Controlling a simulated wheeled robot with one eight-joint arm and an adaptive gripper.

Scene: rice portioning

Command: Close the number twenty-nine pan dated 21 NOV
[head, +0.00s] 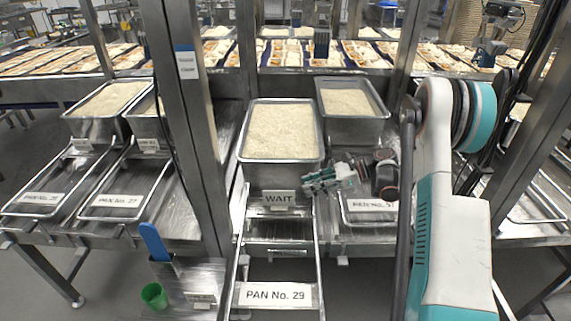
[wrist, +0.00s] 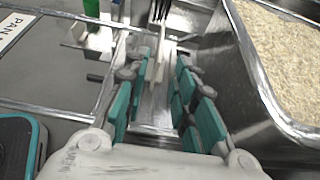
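The number twenty-nine pan (head: 283,175) is a steel pan full of rice in the middle of the head view. Its open frame (head: 318,262) extends forward, with the label "PAN No. 29" (head: 275,295) at the front. A "WAIT" card (head: 279,198) stands at the pan's front. No 21 NOV date is readable. My gripper (head: 317,181) is just right of the card, in front of the pan. In the wrist view its teal fingers (wrist: 160,108) are apart. A pale, upright piece shows between or beyond them, possibly the card; I cannot tell whether they touch it.
Another rice pan (head: 350,103) stands at the right behind my gripper, with its label partly hidden by my arm. Pans with frames labelled 27 and similar stand at the left. A steel post (head: 192,120), a blue-handled tool (head: 154,242) and a green cup (head: 154,295) are left of the frame.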

